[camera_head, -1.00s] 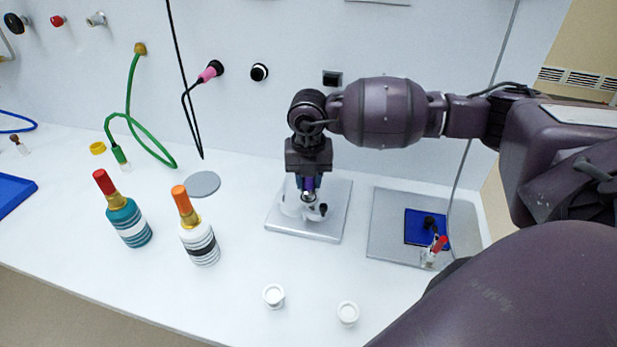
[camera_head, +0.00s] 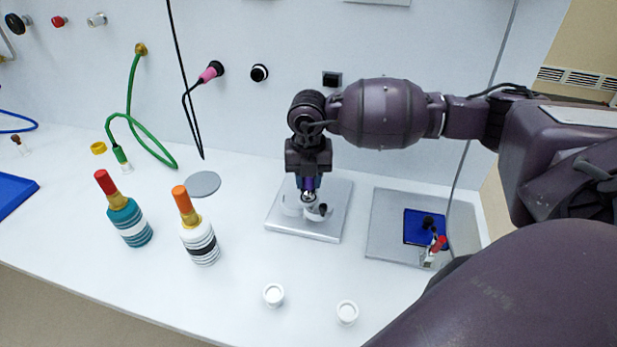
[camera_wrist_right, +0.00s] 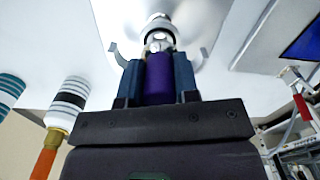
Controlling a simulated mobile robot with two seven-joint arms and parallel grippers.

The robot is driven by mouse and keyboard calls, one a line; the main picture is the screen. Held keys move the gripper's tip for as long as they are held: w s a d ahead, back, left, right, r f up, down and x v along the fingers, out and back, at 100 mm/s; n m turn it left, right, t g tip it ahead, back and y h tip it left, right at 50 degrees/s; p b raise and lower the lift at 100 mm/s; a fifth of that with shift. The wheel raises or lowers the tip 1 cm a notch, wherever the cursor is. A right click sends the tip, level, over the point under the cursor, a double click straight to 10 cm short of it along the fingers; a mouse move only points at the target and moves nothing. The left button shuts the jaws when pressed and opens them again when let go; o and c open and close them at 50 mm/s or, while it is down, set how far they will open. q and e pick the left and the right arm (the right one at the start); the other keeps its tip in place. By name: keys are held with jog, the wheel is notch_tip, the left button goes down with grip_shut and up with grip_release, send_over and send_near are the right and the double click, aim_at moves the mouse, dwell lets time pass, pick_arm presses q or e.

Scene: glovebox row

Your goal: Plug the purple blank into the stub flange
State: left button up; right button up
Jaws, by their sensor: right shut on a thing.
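The purple blank (camera_wrist_right: 158,78) is between the two fingers of my right gripper (camera_wrist_right: 158,72), which is shut on it. In the head view my right gripper (camera_head: 309,184) points down over the grey plate at the bench's middle. The white and metal stub flange fitting (camera_wrist_right: 158,32) lies straight beyond the blank's end in the wrist view. The blank's tip appears at or very close to it; I cannot tell whether it is seated. In the head view the fitting (camera_head: 318,212) is partly hidden by the gripper. My left gripper is not in view.
A teal bottle (camera_head: 128,222) and a white striped bottle (camera_head: 200,243) stand to the left. Two small white cups (camera_head: 273,295) are in front. A grey plate (camera_head: 385,235) with a blue pad (camera_head: 415,228) lies to the right. The front middle bench is mostly clear.

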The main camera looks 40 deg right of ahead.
jog(key=shift+f, duration=0.4)
jog(key=shift+f+b, duration=0.45)
jog(key=shift+f, duration=0.15)
jog(key=shift+f, duration=0.25)
jog(key=o, duration=1.1)
jog(key=shift+r, duration=0.15)
notch_tip(320, 180, up, 9)
jog(key=shift+r, duration=0.8)
